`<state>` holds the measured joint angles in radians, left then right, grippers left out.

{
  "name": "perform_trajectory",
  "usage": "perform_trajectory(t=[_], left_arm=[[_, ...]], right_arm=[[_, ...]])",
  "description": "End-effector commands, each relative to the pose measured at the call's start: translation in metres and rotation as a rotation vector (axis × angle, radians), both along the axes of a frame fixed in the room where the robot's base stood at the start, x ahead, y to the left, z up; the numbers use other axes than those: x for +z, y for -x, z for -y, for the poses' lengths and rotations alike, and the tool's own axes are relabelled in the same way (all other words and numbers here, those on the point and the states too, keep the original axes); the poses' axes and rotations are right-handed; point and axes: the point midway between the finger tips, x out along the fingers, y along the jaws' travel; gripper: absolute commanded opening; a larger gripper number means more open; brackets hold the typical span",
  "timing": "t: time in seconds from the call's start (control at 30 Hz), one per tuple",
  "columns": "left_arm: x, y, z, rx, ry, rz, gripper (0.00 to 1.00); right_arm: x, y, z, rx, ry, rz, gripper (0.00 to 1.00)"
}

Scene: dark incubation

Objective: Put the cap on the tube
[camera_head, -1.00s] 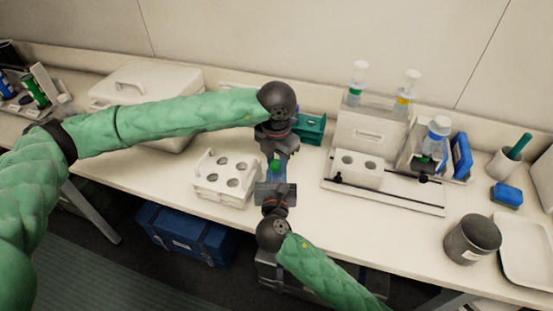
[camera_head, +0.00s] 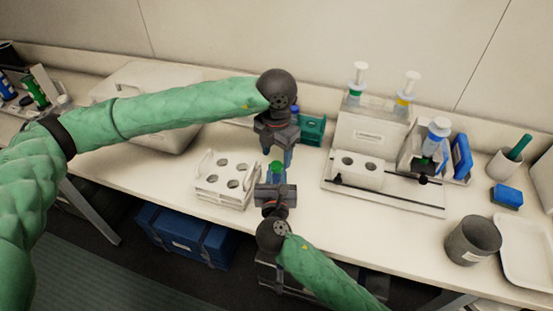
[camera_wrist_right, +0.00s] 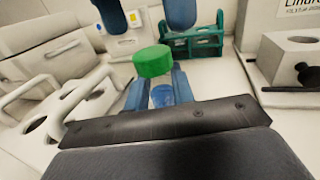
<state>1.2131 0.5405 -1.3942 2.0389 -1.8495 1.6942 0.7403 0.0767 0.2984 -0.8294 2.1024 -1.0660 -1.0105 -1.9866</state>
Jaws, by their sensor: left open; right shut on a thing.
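A green cap (camera_head: 277,166) sits at the top of the tube, between my two grippers. In the right wrist view the green cap (camera_wrist_right: 153,61) is level or nearly so above the clear tube (camera_wrist_right: 163,95), which has blue in its lower part. I cannot tell how firmly the cap is seated. My right gripper (camera_head: 276,181) is shut on the tube and holds it upright, with its blue fingers on both sides. My left gripper (camera_head: 279,157) is open above the cap. Its two fingertips show apart in the right wrist view (camera_wrist_right: 148,20), clear of the cap.
A white rack (camera_head: 225,196) with several holes stands just left of the grippers. A green rack (camera_head: 313,130) is behind them. A white block with two holes (camera_head: 357,168) and bottles are to the right. A grey cup (camera_head: 471,240) stands at the front right.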

Motion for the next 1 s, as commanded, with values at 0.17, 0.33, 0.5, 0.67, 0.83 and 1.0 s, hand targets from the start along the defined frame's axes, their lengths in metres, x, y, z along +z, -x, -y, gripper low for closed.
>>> perform_trajectory(t=[0.17,0.33,0.5,0.67,0.83,1.0], left_arm=[[0.037,-0.001,0.000,0.000,0.001,0.002,0.55],[0.065,-0.001,0.000,0.001,0.001,0.002,0.55],[0.082,-0.001,0.000,0.000,0.000,0.000,0.55],[0.087,-0.001,0.000,0.000,0.000,0.000,0.55],[0.088,-0.001,0.000,0.001,0.000,0.000,0.55],[0.088,-0.001,0.000,0.001,0.000,0.000,0.55]], right_arm=[[0.000,0.000,0.000,0.000,0.000,0.000,0.00],[0.000,0.000,0.000,0.000,0.000,0.000,0.00],[0.000,0.000,0.000,0.000,0.000,0.000,0.00],[0.000,0.000,0.000,0.000,0.000,0.000,0.00],[0.000,0.000,0.000,0.000,0.000,0.000,0.00],[0.000,0.000,0.000,0.000,0.000,0.000,0.42]])
